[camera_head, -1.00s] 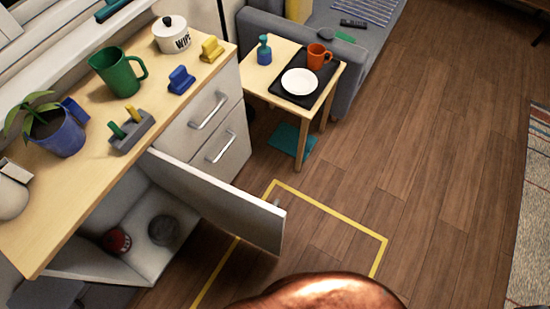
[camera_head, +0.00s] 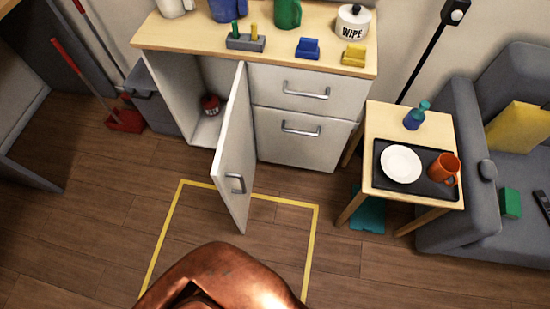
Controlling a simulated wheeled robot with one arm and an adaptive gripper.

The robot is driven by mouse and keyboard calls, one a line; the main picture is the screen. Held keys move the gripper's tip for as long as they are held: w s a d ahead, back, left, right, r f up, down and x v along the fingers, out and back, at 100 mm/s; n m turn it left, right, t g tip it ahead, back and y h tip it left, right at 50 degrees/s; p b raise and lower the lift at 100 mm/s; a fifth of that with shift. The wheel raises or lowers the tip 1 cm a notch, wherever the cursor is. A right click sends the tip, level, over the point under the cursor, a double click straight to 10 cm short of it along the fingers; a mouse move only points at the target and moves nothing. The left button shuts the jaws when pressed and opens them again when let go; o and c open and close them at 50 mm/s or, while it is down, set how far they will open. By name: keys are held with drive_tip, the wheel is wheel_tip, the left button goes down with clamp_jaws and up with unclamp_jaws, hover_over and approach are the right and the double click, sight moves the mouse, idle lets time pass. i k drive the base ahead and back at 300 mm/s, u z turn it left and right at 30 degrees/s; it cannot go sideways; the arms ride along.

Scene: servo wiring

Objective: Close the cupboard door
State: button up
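The cupboard door (camera_head: 232,160) is white and stands wide open, swung out from the cabinet toward me. It is hinged at its right side, next to the drawers, and its silver handle (camera_head: 235,183) is near the free edge. The open cupboard compartment (camera_head: 186,100) is to the left of the door, with a dark red item (camera_head: 211,105) inside. My gripper is not in view. A copper-coloured rounded part of my own body fills the bottom middle of the view, apart from the door in the picture.
A yellow outline (camera_head: 255,195) marks the floor under and before the door. Two closed drawers (camera_head: 302,110) are to its right. A small side table (camera_head: 385,192) with a tray stands further right, beside a grey sofa (camera_head: 465,150). A grey bin (camera_head: 150,95) stands left of the cabinet.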

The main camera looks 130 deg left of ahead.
sight(233, 168)
drive_tip(key=u, duration=3)
drive_tip(key=i, duration=1.2)
drive_tip(key=u, duration=0.45)
drive_tip(key=k, duration=0.6)
drive_tip(key=z, duration=0.05)
